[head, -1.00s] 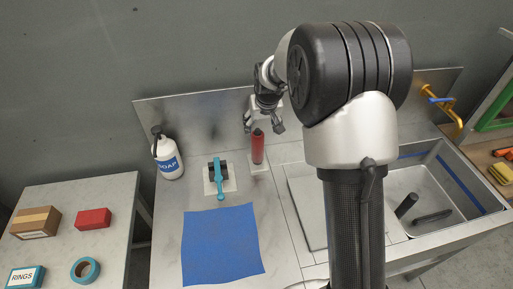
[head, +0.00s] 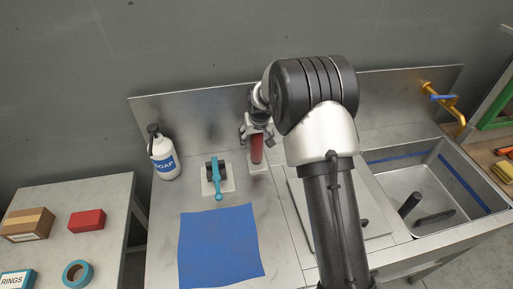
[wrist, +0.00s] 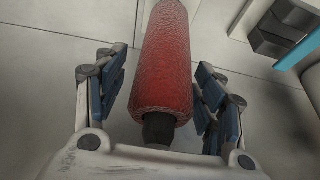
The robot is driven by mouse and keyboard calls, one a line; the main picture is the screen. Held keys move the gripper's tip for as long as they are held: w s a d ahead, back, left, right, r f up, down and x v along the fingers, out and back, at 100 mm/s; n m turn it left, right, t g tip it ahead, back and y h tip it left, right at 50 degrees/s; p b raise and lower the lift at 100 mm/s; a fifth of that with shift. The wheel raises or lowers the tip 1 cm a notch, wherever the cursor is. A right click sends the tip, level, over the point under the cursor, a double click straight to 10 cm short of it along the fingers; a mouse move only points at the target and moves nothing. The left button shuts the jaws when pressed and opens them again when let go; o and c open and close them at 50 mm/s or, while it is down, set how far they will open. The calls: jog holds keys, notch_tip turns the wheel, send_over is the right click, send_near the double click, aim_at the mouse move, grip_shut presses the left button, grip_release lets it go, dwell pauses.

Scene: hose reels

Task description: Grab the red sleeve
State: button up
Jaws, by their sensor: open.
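The red sleeve (head: 256,150) is a cylinder with a dark end, standing on a small pale plate (head: 258,169) on the steel counter. In the wrist view the red sleeve (wrist: 163,62) lies between the two fingers, with its dark end (wrist: 159,128) closest to the palm. My gripper (wrist: 164,95) is open, one finger on each side, and a gap shows between each finger and the sleeve. In the head view my gripper (head: 257,134) is at the top of the sleeve and partly hides it.
A teal-handled valve (head: 217,178) on a pale plate stands just left of the sleeve. A soap bottle (head: 164,155) is further left. A blue mat (head: 219,245) lies in front. The sink (head: 425,190) is at right, and a steel backsplash (head: 200,115) is close behind.

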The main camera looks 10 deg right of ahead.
jog(key=shift+r, duration=0.1)
jog(key=shift+c, duration=0.5)
jog(key=c, duration=1.1)
jog(key=shift+o, duration=0.2)
jog(key=shift+r, duration=0.1)
